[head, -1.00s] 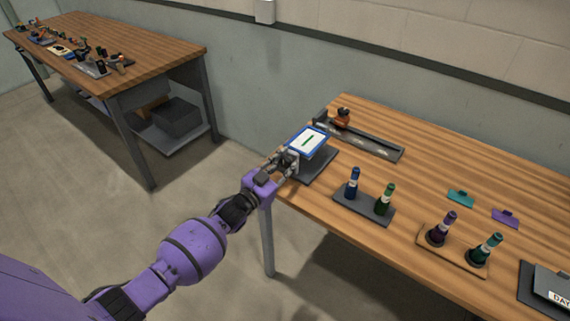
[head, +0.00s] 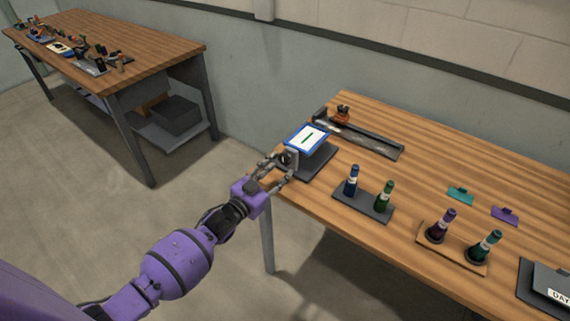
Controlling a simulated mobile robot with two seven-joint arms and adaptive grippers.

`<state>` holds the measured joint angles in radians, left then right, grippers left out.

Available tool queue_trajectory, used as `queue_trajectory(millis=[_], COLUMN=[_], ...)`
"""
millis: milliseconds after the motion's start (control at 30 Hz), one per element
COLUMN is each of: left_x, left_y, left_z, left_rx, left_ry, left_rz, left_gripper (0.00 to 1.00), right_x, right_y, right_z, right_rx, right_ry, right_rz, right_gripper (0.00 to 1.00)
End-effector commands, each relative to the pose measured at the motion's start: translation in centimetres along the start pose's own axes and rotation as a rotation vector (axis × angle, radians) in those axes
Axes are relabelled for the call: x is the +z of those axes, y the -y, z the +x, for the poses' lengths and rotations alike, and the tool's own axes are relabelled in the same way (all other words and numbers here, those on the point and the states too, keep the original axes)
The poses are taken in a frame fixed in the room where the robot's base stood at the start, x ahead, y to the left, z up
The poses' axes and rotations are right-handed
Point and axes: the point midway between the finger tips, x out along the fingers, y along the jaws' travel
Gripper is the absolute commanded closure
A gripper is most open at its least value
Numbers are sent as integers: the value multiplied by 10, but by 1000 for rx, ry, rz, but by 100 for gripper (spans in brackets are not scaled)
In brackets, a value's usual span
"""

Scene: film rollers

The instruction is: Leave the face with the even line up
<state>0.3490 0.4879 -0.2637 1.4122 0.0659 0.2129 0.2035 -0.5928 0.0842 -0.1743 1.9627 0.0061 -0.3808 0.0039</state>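A white face with a blue border and one short green line (head: 306,138) is turned up on a dark stand (head: 318,160) at the left end of the near bench. Whether the line is even along its length is too small to tell. A grey knob-like part (head: 291,158) sits at the near left side of the face. My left gripper (head: 279,168) is just left of this part, with its fingers spread and nothing seen between them. The underside of the face is hidden. My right gripper is out of view.
Behind the stand lies a long dark tray (head: 365,140) with an orange-brown item (head: 342,112) near it. To the right stand blue (head: 351,181) and green (head: 385,196) bottles, then two more bottles and clips. A second bench (head: 110,50) is far left.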

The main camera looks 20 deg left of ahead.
Motion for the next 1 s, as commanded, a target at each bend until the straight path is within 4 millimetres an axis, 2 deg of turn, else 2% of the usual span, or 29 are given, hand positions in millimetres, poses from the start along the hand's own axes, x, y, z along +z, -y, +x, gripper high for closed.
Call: queue_trajectory(millis=[33, 200, 400, 567, 1000], left_x=[3, 2, 0, -1, -1], left_y=[-1, -1, -1, -1, -1], left_z=[-15, -49, -72, -78, -77], left_rx=[0, 1, 1, 1, 1], left_ry=[5, 3, 0, -2, -2], left_rz=[-1, -1, 0, 0, 1], left_gripper=[61, 61, 61, 61, 61], right_x=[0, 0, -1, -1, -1], right_y=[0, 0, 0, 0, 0], right_z=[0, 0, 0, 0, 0], right_rx=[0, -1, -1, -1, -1], right_ry=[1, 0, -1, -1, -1], right_rz=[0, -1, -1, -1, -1], right_gripper=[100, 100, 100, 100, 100])
